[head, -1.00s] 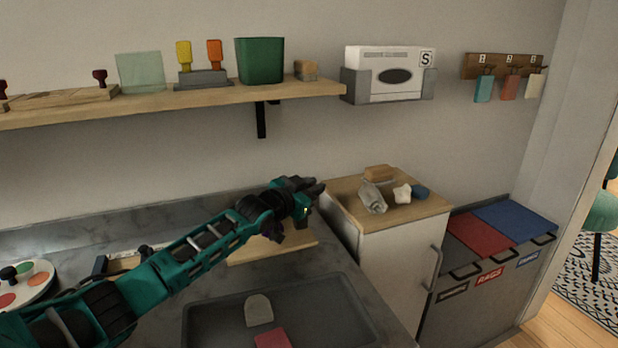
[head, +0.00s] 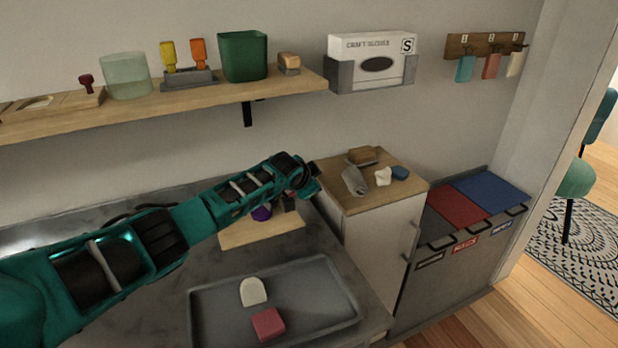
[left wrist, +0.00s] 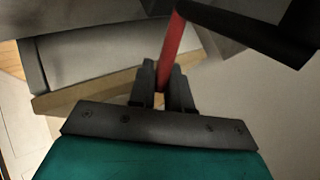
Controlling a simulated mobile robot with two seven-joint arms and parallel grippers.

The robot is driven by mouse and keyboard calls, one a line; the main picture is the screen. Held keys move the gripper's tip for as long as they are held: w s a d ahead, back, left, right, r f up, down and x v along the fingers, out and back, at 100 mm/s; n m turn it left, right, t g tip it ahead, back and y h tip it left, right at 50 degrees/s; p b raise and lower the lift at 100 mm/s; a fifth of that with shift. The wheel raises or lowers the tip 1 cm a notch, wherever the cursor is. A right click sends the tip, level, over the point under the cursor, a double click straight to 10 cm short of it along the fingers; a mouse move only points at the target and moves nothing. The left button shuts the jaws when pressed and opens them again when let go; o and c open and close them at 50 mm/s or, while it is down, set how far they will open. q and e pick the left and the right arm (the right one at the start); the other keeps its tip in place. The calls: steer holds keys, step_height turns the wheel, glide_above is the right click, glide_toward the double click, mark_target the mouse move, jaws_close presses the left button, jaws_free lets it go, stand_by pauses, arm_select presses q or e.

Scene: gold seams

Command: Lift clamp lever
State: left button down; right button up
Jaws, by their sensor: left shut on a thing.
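My left gripper (left wrist: 163,88) is shut on a red lever (left wrist: 173,48) in the left wrist view. The lever slants up between the two fingers toward a dark bar (left wrist: 245,28) at the top right. In the head view my left arm reaches in from the left over the counter. Its wrist is above a pale wooden board (head: 255,234), and the fingertips are mostly hidden there. A small purple thing (head: 262,213) and dark parts show under the wrist, too small to make out. My right gripper is not in view.
A grey tray (head: 207,322) with a white piece (head: 253,291) and a red block (head: 268,323) lies in front of the board. A wood-topped cabinet (head: 410,188) with small items stands right of my wrist. A shelf (head: 200,97) runs along the wall above.

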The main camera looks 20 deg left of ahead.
arm_select(q)
steer(key=shift+f, duration=0.2)
stand_by(0.4)
steer(key=c, duration=1.2)
jaws_free()
steer(key=shift+o, duration=0.2)
steer(key=shift+r, duration=0.1)
steer(key=shift+s+r+p, duration=0.35)
steer(key=p+v, duration=0.2)
steer(key=v, duration=0.9)
steer(key=shift+s+r, duration=0.3)
steer(key=shift+d, duration=0.15)
